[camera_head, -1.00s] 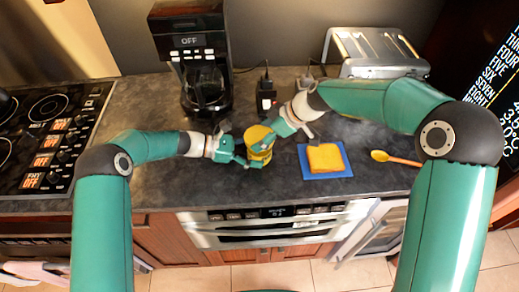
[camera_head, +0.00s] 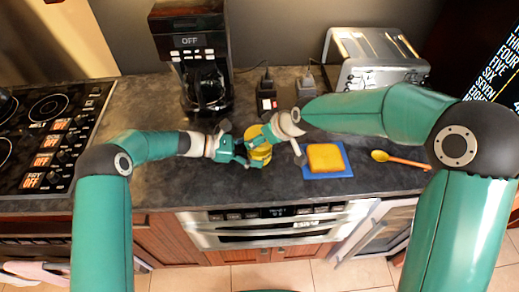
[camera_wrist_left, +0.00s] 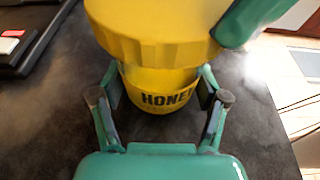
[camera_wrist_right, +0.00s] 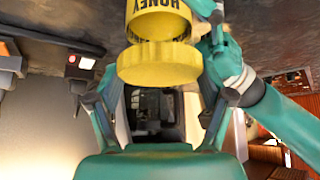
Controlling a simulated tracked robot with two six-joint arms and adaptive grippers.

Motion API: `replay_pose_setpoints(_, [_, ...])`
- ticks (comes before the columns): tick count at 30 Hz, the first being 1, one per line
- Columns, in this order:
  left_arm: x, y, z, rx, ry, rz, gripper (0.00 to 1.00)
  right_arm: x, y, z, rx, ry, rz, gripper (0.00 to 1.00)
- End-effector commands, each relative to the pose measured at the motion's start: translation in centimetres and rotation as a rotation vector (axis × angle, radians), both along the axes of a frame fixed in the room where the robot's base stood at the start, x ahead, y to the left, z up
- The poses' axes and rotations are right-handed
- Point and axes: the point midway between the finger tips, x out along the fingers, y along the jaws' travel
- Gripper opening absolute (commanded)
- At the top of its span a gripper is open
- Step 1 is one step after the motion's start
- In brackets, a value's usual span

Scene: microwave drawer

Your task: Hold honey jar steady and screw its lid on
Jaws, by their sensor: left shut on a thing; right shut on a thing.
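The yellow honey jar (camera_head: 260,157) stands on the dark counter. Its "HONEY" label shows in the left wrist view (camera_wrist_left: 165,99). My left gripper (camera_head: 244,153) comes from the left and is shut on the jar body below the lid. The wide yellow lid (camera_wrist_right: 158,63) is at the jar's mouth, touching it and in line with it; I cannot tell how far it is threaded. My right gripper (camera_head: 268,134) comes from the upper right and is shut on the lid. The lid also shows in the left wrist view (camera_wrist_left: 150,32), with a right finger beside it.
A blue board (camera_head: 343,174) with a bread slice (camera_head: 326,157) lies right of the jar. A wooden spoon (camera_head: 402,160) is farther right. The stove (camera_head: 45,140) is left.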

Motion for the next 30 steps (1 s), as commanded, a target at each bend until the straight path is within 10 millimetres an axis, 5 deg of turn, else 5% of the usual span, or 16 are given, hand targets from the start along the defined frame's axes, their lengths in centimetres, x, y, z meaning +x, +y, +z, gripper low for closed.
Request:
replay_pose_setpoints(1, [-0.21, -0.04, 0.24, -0.006, -0.003, -0.01, 0.11, 0.17, -0.37, -0.32, -0.003, 0.0, -0.004, 0.38])
replay_pose_setpoints(2, [-0.22, -0.04, 0.24, -0.006, -0.003, -0.01, 0.11, 0.18, -0.38, -0.3, -0.003, 0.0, -0.004, 0.85])
replay_pose_setpoints(5, [-0.18, -0.02, 0.23, -0.006, -0.003, -0.009, 0.11, 0.21, -0.4, -0.26, -0.003, -0.001, -0.005, 1.0])
replay_pose_setpoints(19, [-0.1, 0.01, 0.14, -0.004, -0.001, -0.004, 0.11, 0.22, -0.36, -0.07, -0.002, 0.0, 0.032, 1.0])
replay_pose_setpoints(30, [-0.09, 0.01, 0.12, -0.003, 0.0, -0.004, 0.11, 0.29, -0.28, -0.02, 0.003, -0.001, 0.293, 1.0])
